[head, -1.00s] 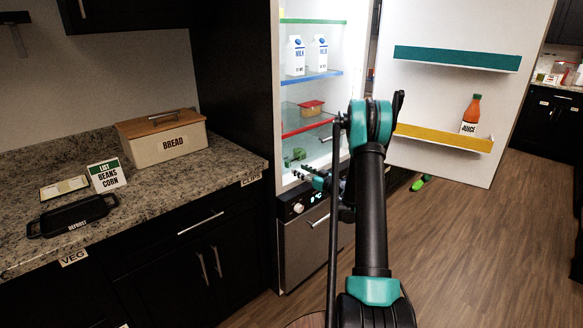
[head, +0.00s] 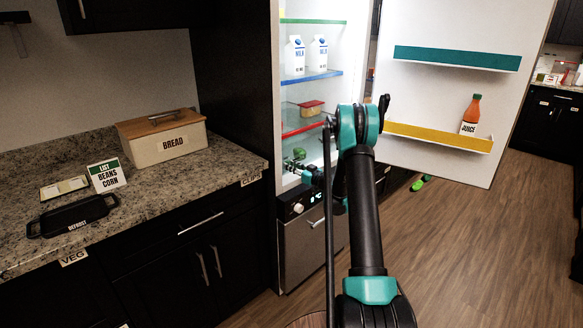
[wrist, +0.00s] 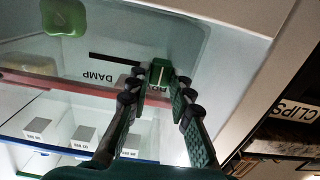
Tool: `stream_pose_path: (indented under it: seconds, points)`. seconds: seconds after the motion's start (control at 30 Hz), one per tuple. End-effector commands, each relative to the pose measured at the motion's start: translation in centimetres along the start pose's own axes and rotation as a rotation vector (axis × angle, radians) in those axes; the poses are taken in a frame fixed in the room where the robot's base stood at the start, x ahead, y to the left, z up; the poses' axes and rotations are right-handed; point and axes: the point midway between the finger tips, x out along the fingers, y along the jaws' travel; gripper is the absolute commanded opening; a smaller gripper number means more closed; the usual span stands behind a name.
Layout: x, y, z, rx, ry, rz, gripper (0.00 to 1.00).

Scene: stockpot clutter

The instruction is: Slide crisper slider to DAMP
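The crisper slider is a small green block (wrist: 160,71) in the wrist view, at the right end of a dark slot (wrist: 113,59) on the clear drawer front. The DAMP label (wrist: 98,76) appears upside down by the slot's other end. Another label, by the slider, is partly hidden. My gripper (wrist: 162,79) is open, with its fingertips on either side of the slider; I cannot tell whether they touch it. In the head view my gripper (head: 292,165) is at the crisper in the open fridge, and the slider cannot be made out.
A green item (wrist: 65,16) lies in the drawer. Milk cartons (head: 295,55) and a red-lidded box (head: 311,107) stand on shelves above. The open fridge door (head: 455,95) is at right, the counter (head: 235,157) at left.

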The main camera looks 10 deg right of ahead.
Motion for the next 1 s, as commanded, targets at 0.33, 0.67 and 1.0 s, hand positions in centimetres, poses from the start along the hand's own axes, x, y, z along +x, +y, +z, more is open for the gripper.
stream_pose_path:
  seconds: [0.33,0.67,1.0]
  points:
    - [0.0,0.0,0.0,0.0,0.0,0.0,0.0]
    - [0.0,4.5,0.0,0.0,0.0,0.004,0.0]
    - [0.0,8.6,0.0,0.0,0.0,0.001,0.0]
